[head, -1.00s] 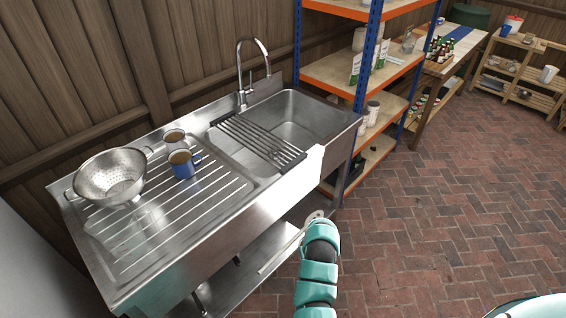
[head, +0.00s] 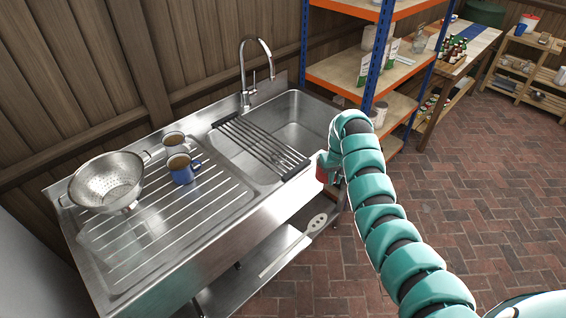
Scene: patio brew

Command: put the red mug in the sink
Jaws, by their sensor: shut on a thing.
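The sink (head: 309,108) is a steel basin at the right end of the steel draining unit. A small red part of the red mug (head: 321,171) shows just off the unit's front edge, near the sink's front right corner. My gripper (head: 335,178) is shut on the mug there, mostly hidden behind my own arm. I cannot tell the mug's tilt or whether it touches the edge.
A dark slotted rack (head: 260,146) lies across the sink's left part. A tall tap (head: 246,75) stands behind it. Shelving (head: 340,72) rises at right.

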